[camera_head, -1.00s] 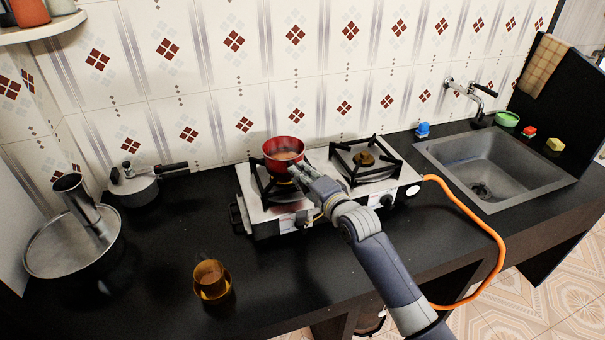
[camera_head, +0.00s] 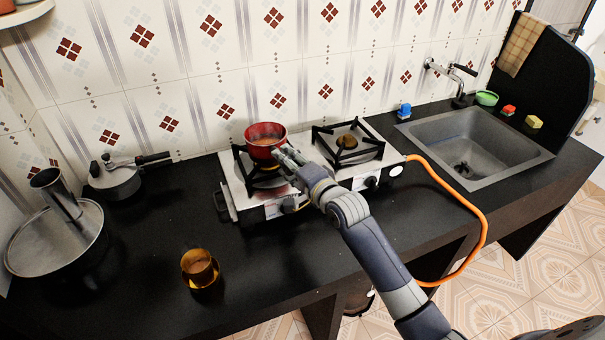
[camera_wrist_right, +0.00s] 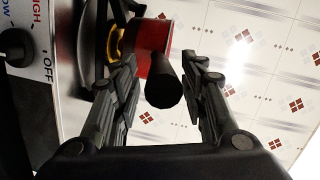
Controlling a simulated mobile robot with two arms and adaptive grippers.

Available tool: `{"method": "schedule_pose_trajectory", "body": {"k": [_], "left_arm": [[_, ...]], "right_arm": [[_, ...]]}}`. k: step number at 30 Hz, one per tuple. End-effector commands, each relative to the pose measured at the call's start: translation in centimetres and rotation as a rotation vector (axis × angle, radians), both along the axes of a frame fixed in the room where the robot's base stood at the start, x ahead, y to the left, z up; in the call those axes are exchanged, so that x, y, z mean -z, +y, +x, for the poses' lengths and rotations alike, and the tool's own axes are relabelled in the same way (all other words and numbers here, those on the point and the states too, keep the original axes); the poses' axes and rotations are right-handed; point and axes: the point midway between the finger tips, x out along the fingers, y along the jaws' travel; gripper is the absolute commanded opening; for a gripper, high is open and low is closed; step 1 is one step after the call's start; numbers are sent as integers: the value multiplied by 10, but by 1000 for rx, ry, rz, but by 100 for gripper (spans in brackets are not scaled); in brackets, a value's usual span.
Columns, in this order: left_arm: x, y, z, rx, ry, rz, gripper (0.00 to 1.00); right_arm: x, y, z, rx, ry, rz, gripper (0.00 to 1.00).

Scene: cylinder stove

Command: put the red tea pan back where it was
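The red tea pan (camera_head: 265,139) is upright on the left burner of the stove (camera_head: 242,196), towards its back edge. In the right wrist view the pan's red side (camera_wrist_right: 152,50) shows, with its black handle (camera_wrist_right: 163,85) pointing towards the camera. My right gripper (camera_head: 281,152) is at the handle, on the near right side of the pan. In the right wrist view its two fingers (camera_wrist_right: 160,72) are spread apart, one on each side of the handle, with a visible gap on the right. My left gripper is not in view.
An amber cup (camera_head: 198,268) stands at the counter's front. A pressure cooker (camera_head: 115,179) and a large lidded pot (camera_head: 55,240) are at left. The right burner (camera_head: 347,142) is empty. An orange hose (camera_head: 462,194) runs near the sink (camera_head: 470,145). The middle counter is clear.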

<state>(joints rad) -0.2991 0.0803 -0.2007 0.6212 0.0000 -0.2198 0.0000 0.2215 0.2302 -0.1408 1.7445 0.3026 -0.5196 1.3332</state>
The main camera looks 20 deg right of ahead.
Motion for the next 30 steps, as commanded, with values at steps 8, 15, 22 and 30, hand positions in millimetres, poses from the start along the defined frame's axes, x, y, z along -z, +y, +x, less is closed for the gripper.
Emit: {"method": "schedule_pose_trajectory", "body": {"k": [8, 15, 22, 30], "left_arm": [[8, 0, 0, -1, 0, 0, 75], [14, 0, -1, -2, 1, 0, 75], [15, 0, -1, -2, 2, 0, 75], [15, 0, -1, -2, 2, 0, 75]], "right_arm": [[-7, -11, -51, -1, -2, -1, 40], [-14, -19, -88, -1, -1, -2, 40], [-18, -21, -102, 0, -1, -1, 40], [-18, -22, -103, -1, -2, -1, 40]]}}
